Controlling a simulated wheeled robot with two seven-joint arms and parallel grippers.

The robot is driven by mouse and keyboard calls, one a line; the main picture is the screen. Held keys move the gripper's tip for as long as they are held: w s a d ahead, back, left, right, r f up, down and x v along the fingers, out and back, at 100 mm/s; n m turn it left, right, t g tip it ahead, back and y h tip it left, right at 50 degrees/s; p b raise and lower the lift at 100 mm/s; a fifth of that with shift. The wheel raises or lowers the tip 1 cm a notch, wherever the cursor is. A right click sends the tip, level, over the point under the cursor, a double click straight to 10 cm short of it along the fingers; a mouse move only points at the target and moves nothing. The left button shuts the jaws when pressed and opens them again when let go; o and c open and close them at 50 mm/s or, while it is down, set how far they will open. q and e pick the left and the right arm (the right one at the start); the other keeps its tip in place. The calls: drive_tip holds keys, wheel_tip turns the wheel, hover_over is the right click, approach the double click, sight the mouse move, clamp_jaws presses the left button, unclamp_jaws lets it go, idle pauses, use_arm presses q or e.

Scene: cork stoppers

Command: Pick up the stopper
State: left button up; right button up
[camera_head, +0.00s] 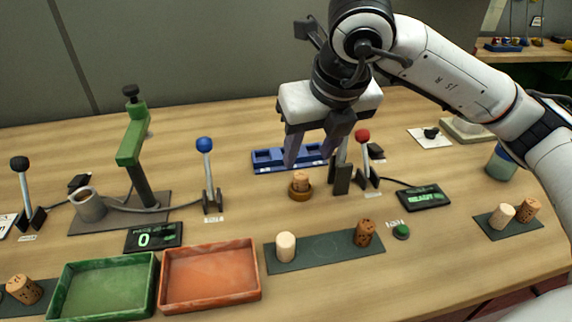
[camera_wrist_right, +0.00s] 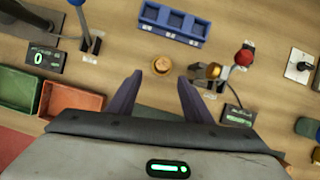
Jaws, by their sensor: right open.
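A brown cork stopper (camera_head: 300,182) stands in a small round wooden holder (camera_head: 300,194) near the middle of the table. The stopper also shows in the right wrist view (camera_wrist_right: 162,62), just beyond the fingertips and roughly centred between them. My right gripper (camera_head: 311,158) is open and empty, pointing down above and behind this stopper in the head view; it does not appear to touch it. A pale stopper (camera_head: 286,247) and a speckled brown stopper (camera_head: 364,233) stand on a dark mat (camera_head: 326,252). My left gripper is not in view.
A blue slotted rack (camera_head: 268,157) lies behind the holder. A red-knobbed lever (camera_head: 363,137) and a dark post (camera_head: 341,178) stand close right. A blue-knobbed lever (camera_head: 205,145) stands left. Green (camera_head: 104,257) and orange (camera_head: 208,246) trays lie at the front left.

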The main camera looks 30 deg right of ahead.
sight(302, 176)
drive_tip(key=x, duration=0.9)
drive_tip(key=shift+d+p, duration=0.35)
drive_tip(key=shift+p, duration=0.05)
drive_tip(key=shift+w+f, duration=0.1)
drive_tip(key=shift+f, duration=0.05)
drive_tip(key=c, duration=0.9)
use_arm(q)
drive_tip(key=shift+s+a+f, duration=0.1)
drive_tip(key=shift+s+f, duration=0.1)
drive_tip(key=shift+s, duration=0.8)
use_arm(e)
drive_tip(key=shift+c, duration=1.1)
